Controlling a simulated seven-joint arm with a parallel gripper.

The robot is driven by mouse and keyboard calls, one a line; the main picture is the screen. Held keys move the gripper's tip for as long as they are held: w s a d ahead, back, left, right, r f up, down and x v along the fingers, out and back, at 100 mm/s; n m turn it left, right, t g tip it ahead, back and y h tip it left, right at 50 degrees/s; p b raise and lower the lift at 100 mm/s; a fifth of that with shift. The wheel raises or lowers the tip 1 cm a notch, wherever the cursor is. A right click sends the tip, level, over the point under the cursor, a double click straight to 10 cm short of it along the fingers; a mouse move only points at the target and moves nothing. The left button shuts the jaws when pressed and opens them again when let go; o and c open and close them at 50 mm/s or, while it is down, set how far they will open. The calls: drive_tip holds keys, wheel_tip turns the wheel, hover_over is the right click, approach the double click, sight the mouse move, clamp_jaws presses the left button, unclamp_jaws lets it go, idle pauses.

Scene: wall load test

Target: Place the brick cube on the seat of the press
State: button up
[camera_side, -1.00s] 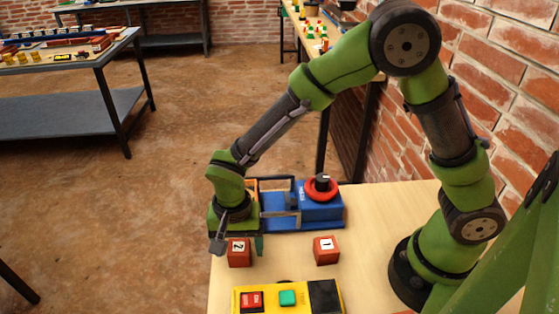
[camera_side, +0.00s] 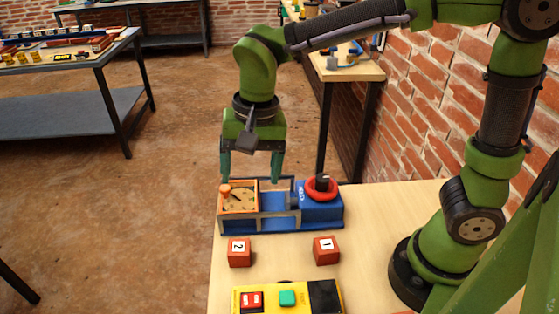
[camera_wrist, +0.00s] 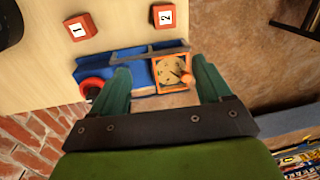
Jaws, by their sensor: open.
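Two red-brown brick cubes sit on the wooden table, apart from each other. The cube marked 2 (camera_side: 239,252) is at left and the cube marked 1 (camera_side: 326,250) at right; the wrist view also shows cube 2 (camera_wrist: 164,16) and cube 1 (camera_wrist: 79,26). Behind them is the blue press (camera_side: 320,208) with a red ring and dark knob. An orange-framed panel (camera_side: 239,209) with a tan face and an orange peg is at its left end. My gripper (camera_side: 251,168) is open and empty above the press's left part. I cannot tell which part is the seat.
A yellow box (camera_side: 267,299) with red and green buttons is at the table's front. A brick wall (camera_side: 420,110) stands at right. Bare tabletop (camera_side: 375,215) lies right of the press. Other benches stand farther back.

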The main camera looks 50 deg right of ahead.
drive_tip(key=s+d+r+n+t, duration=0.2)
drive_tip(key=s+d+t, duration=0.1)
drive_tip(key=d, duration=0.4)
drive_tip(key=s+d+r+n+t+y, duration=0.1)
drive_tip(key=s+d+r+n+t, duration=0.1)
drive_tip(key=s+d, duration=0.4)
drive_tip(key=shift+d+t, duration=0.35)
drive_tip(key=shift+t, duration=0.25)
drive_tip(key=shift+r, duration=0.1)
drive_tip(key=n+g+h, duration=0.2)
drive_tip(key=n+g, duration=0.5)
drive_tip(key=n, duration=0.6)
approach(239, 247)
wheel_tip(239, 247, down, 5)
drive_tip(key=shift+s, duration=0.15)
drive_tip(key=f, duration=0.5)
drive_tip(key=shift+w+f, duration=0.3)
